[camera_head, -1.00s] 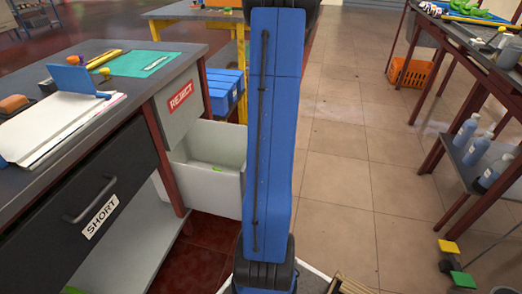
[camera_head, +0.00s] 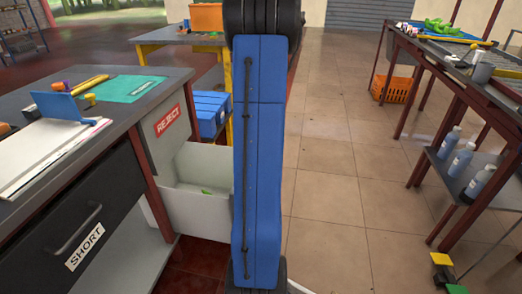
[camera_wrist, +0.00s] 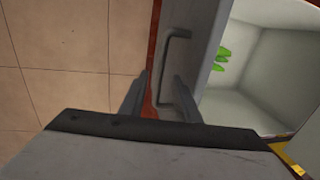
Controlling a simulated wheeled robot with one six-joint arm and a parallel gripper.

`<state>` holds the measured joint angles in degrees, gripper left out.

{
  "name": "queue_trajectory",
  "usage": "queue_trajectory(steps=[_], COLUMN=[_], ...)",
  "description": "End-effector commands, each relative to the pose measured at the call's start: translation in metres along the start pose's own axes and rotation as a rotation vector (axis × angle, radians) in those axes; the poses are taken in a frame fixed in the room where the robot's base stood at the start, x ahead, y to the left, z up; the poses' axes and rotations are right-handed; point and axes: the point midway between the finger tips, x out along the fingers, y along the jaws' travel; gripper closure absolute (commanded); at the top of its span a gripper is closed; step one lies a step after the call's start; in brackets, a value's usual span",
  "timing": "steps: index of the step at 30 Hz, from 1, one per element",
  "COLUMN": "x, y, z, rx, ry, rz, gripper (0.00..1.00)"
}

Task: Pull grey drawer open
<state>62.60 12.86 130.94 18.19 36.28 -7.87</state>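The grey drawer (camera_head: 201,213) is pulled out below the REJECT panel in the head view, with its pale inside and a bit of green showing. The wrist view shows the drawer's grey front (camera_wrist: 209,55), its dark bar handle (camera_wrist: 173,60) and green pieces (camera_wrist: 221,58) inside. My gripper (camera_wrist: 160,95) is at the handle, its two fingers apart with the lower part of the bar between them. I cannot tell whether a finger touches the bar. In the head view my blue arm hides the gripper and handle.
A dark drawer marked SHORT (camera_head: 80,230) sits in the left bench (camera_head: 130,110). A REJECT sign (camera_head: 167,122) is on the panel above. A blue crate (camera_head: 208,113) stands behind. A rack with bottles (camera_head: 460,160) stands right. The tiled floor between is clear.

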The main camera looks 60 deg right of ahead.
Motion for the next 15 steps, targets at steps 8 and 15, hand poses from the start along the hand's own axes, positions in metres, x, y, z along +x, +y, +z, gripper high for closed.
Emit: queue_trajectory(steps=[8, 15], x=[-0.056, -0.103], y=[0.000, 0.001], z=[-0.001, -0.001], rx=[0.000, 0.001], ry=[0.005, 0.005], rz=[0.000, 0.000], gripper=[0.71, 0.71])
